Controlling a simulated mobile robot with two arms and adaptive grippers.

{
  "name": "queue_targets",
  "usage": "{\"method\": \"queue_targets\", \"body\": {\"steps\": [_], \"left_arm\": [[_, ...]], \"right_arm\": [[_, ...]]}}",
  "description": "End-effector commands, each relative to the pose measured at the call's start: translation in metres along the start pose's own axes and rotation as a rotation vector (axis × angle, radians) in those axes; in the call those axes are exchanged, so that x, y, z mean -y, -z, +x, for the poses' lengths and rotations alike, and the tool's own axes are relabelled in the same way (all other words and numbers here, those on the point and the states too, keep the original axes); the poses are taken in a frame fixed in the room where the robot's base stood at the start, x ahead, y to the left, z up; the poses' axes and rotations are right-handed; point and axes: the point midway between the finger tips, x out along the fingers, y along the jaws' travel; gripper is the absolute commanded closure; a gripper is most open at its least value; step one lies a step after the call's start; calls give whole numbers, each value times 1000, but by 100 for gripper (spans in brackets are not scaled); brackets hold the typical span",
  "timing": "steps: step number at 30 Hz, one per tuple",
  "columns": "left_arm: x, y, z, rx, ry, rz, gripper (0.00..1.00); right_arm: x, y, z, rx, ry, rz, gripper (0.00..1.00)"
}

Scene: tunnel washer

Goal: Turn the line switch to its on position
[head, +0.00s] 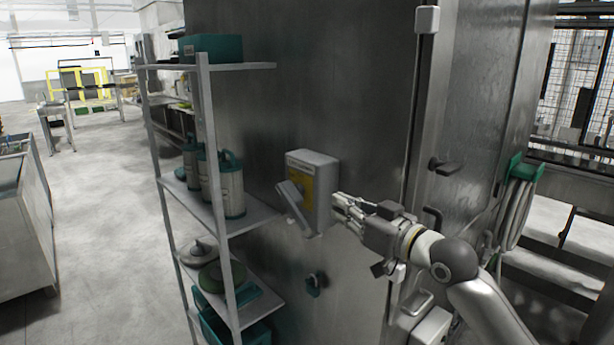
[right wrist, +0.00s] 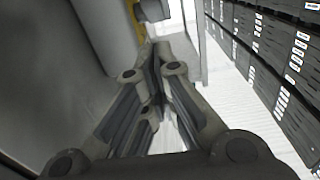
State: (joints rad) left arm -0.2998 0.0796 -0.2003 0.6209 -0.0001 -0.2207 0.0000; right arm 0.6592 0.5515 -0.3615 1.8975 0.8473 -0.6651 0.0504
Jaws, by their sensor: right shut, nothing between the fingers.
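The line switch is a grey box (head: 321,189) with a yellow front plate, fixed to the metal wall of the machine. A light grey lever (head: 295,205) sits on its front and slants down to the right. My right gripper (head: 337,207) is shut and empty, just right of the box; I cannot tell whether it touches the box. The right wrist view also shows the closed fingers (right wrist: 155,65), with part of a yellow surface (right wrist: 137,15) at the top edge. My left gripper is not in view.
A shelf rack (head: 230,222) with canisters (head: 231,185) stands close left of the switch. A door handle (head: 444,166) and a green hose holder (head: 522,170) are on the machine to the right. A metal bin (head: 25,225) stands at the far left, with open floor between.

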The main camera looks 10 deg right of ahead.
Motion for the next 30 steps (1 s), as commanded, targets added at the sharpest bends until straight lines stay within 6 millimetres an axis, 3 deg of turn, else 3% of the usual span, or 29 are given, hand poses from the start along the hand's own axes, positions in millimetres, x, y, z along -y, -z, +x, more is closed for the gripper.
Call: {"method": "queue_targets", "body": {"steps": [1, 3, 11, 14, 30], "left_arm": [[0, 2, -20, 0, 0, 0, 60], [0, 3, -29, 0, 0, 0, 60], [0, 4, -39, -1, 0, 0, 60], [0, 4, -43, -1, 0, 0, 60], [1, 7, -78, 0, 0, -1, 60]], "right_arm": [[3, 19, -6, 38, 6, -7, 100], [5, 23, -12, 90, 15, -15, 100], [10, 25, -20, 171, 30, -28, 100], [10, 24, -11, 171, 31, -25, 100], [13, 10, 75, 171, 30, -25, 100]]}}
